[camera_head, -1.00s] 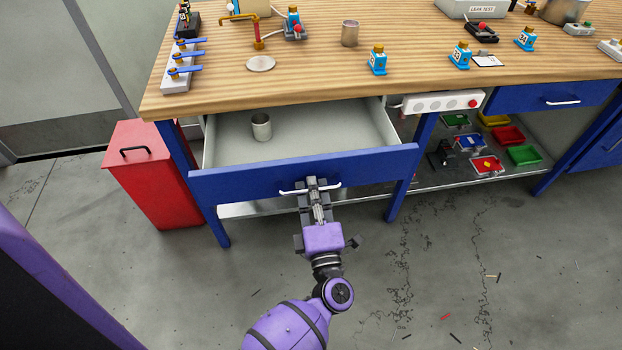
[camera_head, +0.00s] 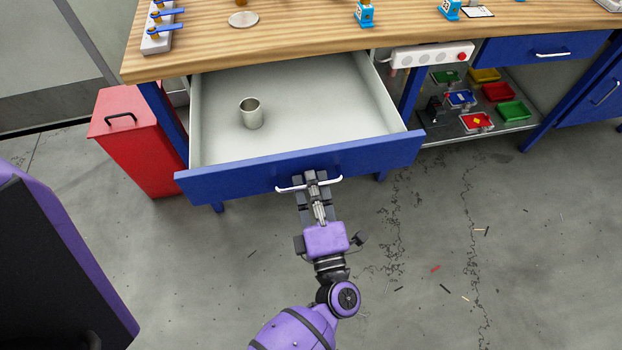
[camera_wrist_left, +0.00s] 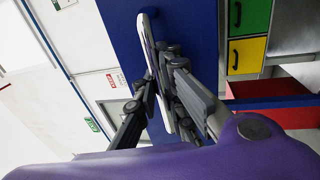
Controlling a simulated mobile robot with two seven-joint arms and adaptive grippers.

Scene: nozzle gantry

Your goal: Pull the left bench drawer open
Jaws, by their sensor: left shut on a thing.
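The left bench drawer (camera_head: 250,171) has a blue front and a pale grey inside, and it stands well out from under the wooden bench top. A metal cup (camera_head: 251,113) stands upright inside it, left of the middle. My left gripper (camera_head: 316,182) is shut on the white bar handle (camera_head: 287,188) at the middle of the drawer front. In the left wrist view the fingers (camera_wrist_left: 163,92) sit on both sides of the white handle (camera_wrist_left: 150,50), against the blue front. My right gripper is not in view.
A red bin (camera_head: 135,145) stands left of the drawer. The wooden bench top (camera_head: 300,40) holds valves and blue parts. A second blue drawer (camera_head: 540,48) is shut at right, above a shelf with coloured trays (camera_head: 497,92). The floor in front is clear except for small scraps.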

